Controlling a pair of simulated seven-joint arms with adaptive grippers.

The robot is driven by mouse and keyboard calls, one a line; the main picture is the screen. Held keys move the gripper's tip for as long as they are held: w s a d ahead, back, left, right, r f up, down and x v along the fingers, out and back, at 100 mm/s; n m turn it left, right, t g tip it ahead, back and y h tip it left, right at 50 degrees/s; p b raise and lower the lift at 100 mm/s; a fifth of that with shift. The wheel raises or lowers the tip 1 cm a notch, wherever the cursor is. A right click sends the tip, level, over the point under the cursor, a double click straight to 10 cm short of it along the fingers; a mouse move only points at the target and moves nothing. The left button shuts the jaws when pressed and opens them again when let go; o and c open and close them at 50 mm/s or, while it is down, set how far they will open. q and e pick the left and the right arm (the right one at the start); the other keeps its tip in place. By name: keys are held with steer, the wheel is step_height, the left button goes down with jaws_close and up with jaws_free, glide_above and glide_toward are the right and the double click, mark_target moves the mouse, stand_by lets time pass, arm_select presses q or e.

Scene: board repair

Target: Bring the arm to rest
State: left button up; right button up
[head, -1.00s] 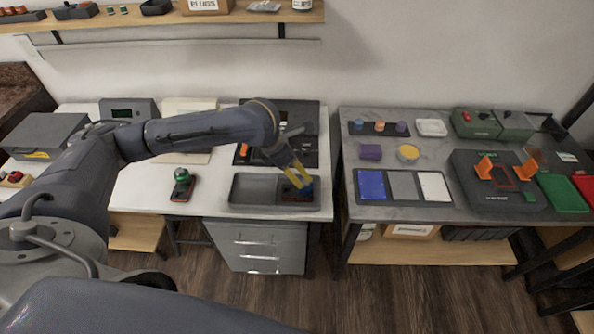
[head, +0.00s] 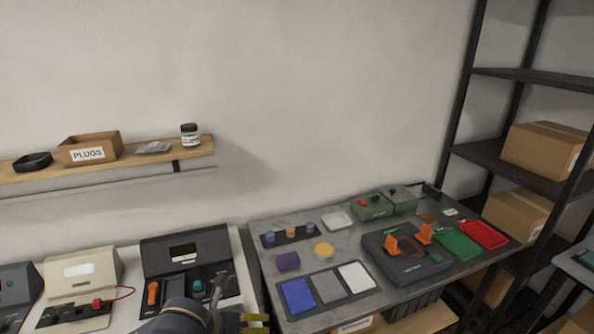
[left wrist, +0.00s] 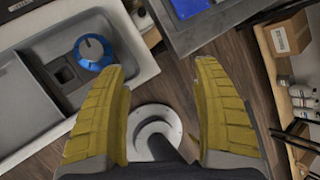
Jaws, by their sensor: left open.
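My left gripper (left wrist: 160,110) is open and empty in the left wrist view. Its two yellow fingers stand well apart, with floor and a round pale base between them. In the head view only part of my left arm and a bit of yellow finger (head: 254,320) show at the bottom edge. My right gripper is not in view.
A grey-topped bench (head: 262,236) holds blue, grey and white pads, a dark fixture (head: 402,268) with orange clamps, and green and red trays. Instruments stand on the white bench at left. A wall shelf (head: 205,147) and a black rack (head: 478,153) with boxes are behind.

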arm_select(q)
steer(key=s+a+f+n+t+y, duration=0.1)
steer(key=s+a+f+n+y, duration=0.35)
steer(key=s+a+n, duration=0.75)
steer(key=s+a+f+n+y, duration=0.3)
steer(key=s+a+n+y, duration=0.45)
steer(key=n, duration=0.95)
steer(key=s+d+f+g+h, duration=0.1)
steer(key=s+d+f+h, duration=0.1)
steer(key=f, duration=0.9)
steer(key=s+d+f+g+h, duration=0.1)
steer(key=d+f+h, duration=0.15)
steer(key=f, duration=0.75)
steer(key=s+d+f+g+h, duration=0.1)
steer(key=s+d+f, duration=0.1)
steer(key=f, duration=0.9)
steer(key=s+f+n+g+h, duration=0.2)
steer(key=s+f+n, duration=0.1)
steer(key=s+f, duration=1.6)
steer(key=shift+s+d+f+g, duration=0.3)
steer(key=shift+s+f, duration=0.05)
steer(key=shift+s, duration=0.4)
